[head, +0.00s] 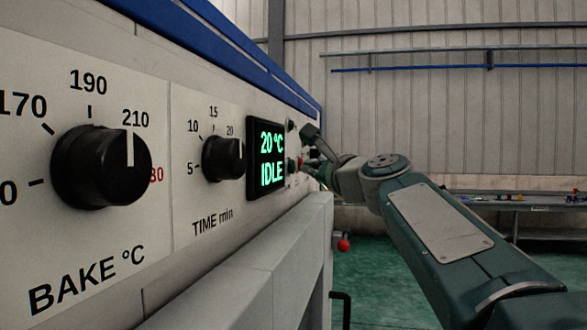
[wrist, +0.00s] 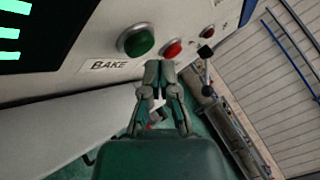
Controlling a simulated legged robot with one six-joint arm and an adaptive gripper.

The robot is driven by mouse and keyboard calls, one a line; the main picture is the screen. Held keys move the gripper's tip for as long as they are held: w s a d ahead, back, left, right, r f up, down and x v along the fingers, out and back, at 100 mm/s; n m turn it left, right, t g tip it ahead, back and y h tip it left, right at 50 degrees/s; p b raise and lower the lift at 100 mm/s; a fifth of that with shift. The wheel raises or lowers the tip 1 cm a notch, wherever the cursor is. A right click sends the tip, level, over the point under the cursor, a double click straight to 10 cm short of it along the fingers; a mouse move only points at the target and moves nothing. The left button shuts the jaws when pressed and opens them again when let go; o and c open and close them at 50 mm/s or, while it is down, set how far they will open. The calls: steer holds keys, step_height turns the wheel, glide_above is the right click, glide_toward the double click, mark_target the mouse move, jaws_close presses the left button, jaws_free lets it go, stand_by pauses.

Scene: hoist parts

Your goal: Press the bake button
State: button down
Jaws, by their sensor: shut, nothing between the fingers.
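The green bake button (wrist: 138,42) sits on the pale panel in the wrist view, with a BAKE label (wrist: 108,66) just below it to the left. My gripper (wrist: 160,64) is shut and empty. Its fingertips are in front of the panel, just below and between the green button and a red button (wrist: 172,48). I cannot tell whether they touch the panel. In the head view my gripper (head: 306,160) is at the far end of the panel, past the display (head: 266,158), which reads 20 °C IDLE. The green button is hard to make out there.
A BAKE °C knob (head: 100,167) and a TIME min knob (head: 222,159) sit nearer on the panel. A smaller red light or button (wrist: 207,31) and a black lever (wrist: 205,56) are right of the buttons. A ledge (head: 235,270) juts out below the panel. Open green floor lies right.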

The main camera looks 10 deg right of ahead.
steer(key=shift+a, duration=0.15)
steer(key=shift+w+a, duration=0.1)
steer(key=shift+a, duration=0.1)
steer(key=shift+w+a+r, duration=0.1)
steer(key=shift+w+a, duration=0.1)
steer(key=shift+a, duration=0.2)
stand_by(1.0)
steer(key=shift+d, duration=0.1)
steer(key=shift+s+d, duration=0.35)
steer(key=shift+d, duration=0.3)
steer(key=d, duration=0.1)
steer(key=s+d, duration=0.1)
steer(key=d, duration=0.1)
steer(key=s+d, duration=0.1)
steer(key=shift+d, duration=0.35)
steer(key=shift+a, duration=0.1)
stand_by(0.6)
